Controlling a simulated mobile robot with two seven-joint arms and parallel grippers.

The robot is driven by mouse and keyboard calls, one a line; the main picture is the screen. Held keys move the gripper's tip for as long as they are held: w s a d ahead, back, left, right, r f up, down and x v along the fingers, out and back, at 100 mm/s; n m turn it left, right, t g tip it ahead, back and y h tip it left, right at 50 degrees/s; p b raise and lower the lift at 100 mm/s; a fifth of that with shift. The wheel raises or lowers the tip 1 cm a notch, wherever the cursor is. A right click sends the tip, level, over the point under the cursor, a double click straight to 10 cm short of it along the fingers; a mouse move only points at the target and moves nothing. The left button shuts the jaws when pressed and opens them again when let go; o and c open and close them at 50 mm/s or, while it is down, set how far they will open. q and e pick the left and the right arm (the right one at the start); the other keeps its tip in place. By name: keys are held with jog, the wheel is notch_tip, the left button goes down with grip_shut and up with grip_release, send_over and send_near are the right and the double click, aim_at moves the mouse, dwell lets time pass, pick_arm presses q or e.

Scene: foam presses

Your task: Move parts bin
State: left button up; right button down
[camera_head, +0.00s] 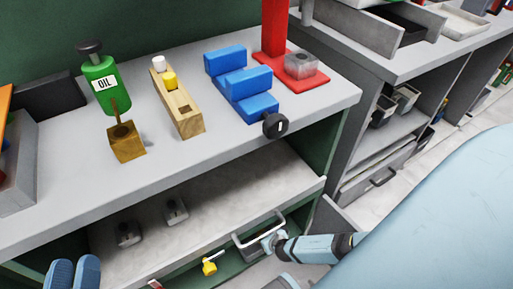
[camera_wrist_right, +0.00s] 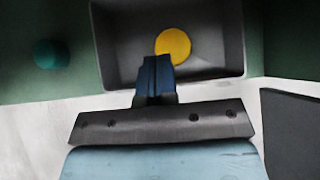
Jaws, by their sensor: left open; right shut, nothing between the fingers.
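A dark grey parts bin (camera_wrist_right: 115,62) fills the upper middle of the right wrist view, with a round yellow thing (camera_wrist_right: 173,45) inside it. My right gripper (camera_wrist_right: 156,64) is shut and empty; its blue fingers overlap the bin's near edge in that view, and I cannot tell whether they touch it. In the head view my right arm reaches in from the right to a grey, light-rimmed bin-like frame (camera_head: 240,245) low under the bench. My left gripper (camera_head: 73,272) shows at the bottom left with its two blue fingers apart and nothing between them.

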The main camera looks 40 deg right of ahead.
aim_at(259, 233)
jog(key=b+x, duration=0.4)
jog(key=x, duration=0.3)
jog(key=shift+f+b, duration=0.3)
jog(key=shift+b, duration=0.05)
jog(key=shift+b+x, duration=0.55)
jog(key=shift+x, duration=0.2)
jog(key=w, duration=0.3)
jog(key=shift+w+d+r+b, duration=0.1)
jog(key=shift+w+d+b, duration=0.1)
jog(key=shift+b, duration=0.1)
pick_arm(q)
notch_tip(259, 233, down, 7)
jog(key=w+m+g, duration=0.1)
jog(key=m+g, duration=0.1)
pick_arm(e)
jog(key=shift+w, duration=0.45)
pick_arm(q)
jog(key=shift+a, duration=0.1)
pick_arm(e)
jog(key=w, duration=0.2)
jog(key=w+b, duration=0.1)
jog(key=w, duration=0.1)
jog(key=shift+d, duration=0.2)
pick_arm(q)
jog(key=shift+w+a+r+m, duration=0.15)
jog(key=shift+w+m, duration=0.2)
jog(key=shift+m, duration=0.05)
